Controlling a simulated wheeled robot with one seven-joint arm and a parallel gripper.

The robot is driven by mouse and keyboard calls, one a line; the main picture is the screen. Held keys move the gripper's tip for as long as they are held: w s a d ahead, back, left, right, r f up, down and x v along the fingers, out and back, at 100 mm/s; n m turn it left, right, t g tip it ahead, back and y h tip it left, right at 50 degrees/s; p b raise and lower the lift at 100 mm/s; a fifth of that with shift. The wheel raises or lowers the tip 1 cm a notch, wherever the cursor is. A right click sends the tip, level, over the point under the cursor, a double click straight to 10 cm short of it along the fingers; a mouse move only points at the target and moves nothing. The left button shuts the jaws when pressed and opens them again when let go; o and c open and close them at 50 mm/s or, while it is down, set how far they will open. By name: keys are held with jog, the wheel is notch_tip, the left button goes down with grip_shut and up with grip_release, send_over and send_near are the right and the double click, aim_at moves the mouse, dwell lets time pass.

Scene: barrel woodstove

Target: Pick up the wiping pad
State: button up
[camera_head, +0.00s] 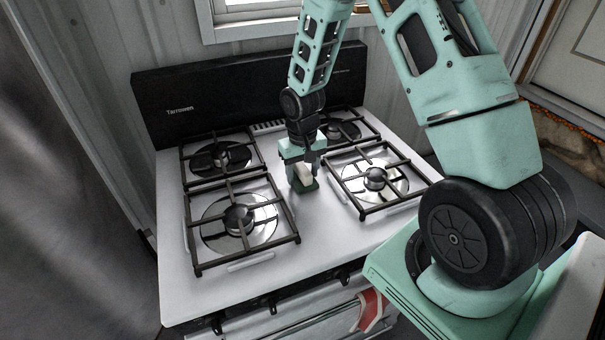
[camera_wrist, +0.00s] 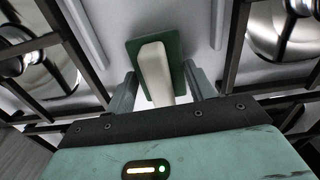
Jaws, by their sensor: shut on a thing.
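The wiping pad (camera_head: 301,186) has a flat green base and a pale handle block on top. It is on or just above the white stovetop, between the left and right burner grates; I cannot tell if it touches the surface. My gripper (camera_head: 302,169) points down and is shut on the pad's pale handle. In the wrist view, the pad (camera_wrist: 154,74) shows its green base beyond the fingers, with the pale handle between the two fingertips (camera_wrist: 157,92). The fingers hide part of the handle.
The white stove (camera_head: 290,235) has black grates on the left (camera_head: 243,222) and right (camera_head: 376,178), close to my gripper on both sides. A black back panel (camera_head: 245,97) stands behind. A red and white cloth (camera_head: 371,309) hangs at the stove's front. A window sill is above.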

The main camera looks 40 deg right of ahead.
aim_at(303, 167)
notch_tip(303, 167, up, 10)
jog(key=shift+f+b, duration=0.15)
jog(key=shift+b, duration=0.7)
